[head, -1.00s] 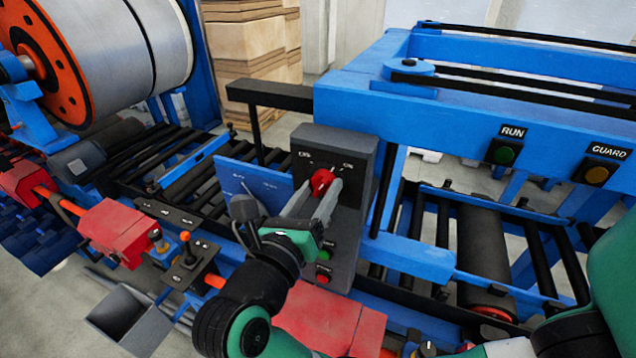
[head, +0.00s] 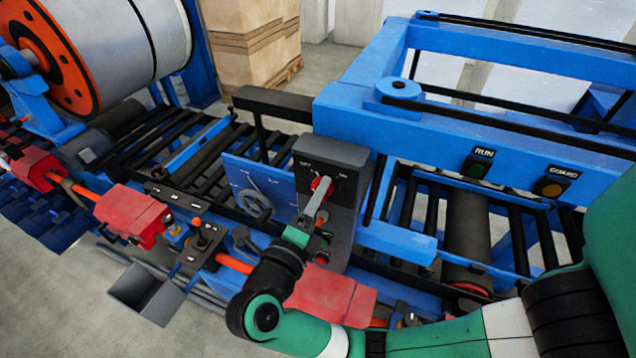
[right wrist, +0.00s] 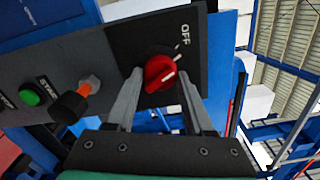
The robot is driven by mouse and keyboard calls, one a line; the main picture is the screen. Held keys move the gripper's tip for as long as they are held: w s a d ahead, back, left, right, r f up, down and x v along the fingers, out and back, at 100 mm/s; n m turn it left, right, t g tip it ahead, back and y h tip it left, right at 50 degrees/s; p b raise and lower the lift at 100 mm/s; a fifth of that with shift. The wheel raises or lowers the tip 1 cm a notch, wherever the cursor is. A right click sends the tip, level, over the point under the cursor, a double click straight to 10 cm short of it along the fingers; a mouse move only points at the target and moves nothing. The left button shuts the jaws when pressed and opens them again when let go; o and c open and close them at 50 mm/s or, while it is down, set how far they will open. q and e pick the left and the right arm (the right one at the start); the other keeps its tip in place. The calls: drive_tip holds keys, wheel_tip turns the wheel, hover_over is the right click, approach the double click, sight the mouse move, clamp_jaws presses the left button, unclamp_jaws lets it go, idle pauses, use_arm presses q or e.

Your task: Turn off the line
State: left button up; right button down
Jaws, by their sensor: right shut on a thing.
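The red rotary knob (head: 321,186) sits on the upper front of a dark grey control box (head: 345,210). My right gripper (head: 318,200) is shut on the knob, its fingers now lined up nearly one behind the other in the head view. In the right wrist view the knob (right wrist: 160,73) lies between the two grey finger tips (right wrist: 162,88), with a white stripe on its face. An OFF label (right wrist: 185,35) is printed on the black plate near it. The knob's exact setting is hard to tell. My left gripper is not in view.
A green button (right wrist: 32,95) and an orange-tipped black part (right wrist: 80,100) are near the knob. A blue panel (head: 262,185) stands left of the box.

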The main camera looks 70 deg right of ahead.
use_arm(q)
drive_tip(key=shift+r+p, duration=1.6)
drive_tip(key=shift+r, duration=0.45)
use_arm(e)
drive_tip(key=shift+r+n, duration=0.15)
drive_tip(key=shift+n, duration=1.55)
drive_tip(key=shift+c, duration=1.4)
unclamp_jaws()
use_arm(q)
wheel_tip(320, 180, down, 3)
drive_tip(key=b, duration=0.2)
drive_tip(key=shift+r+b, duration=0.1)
drive_tip(key=shift+b, duration=0.3)
use_arm(e)
drive_tip(key=a, duration=1.1)
drive_tip(key=shift+w+a, duration=0.3)
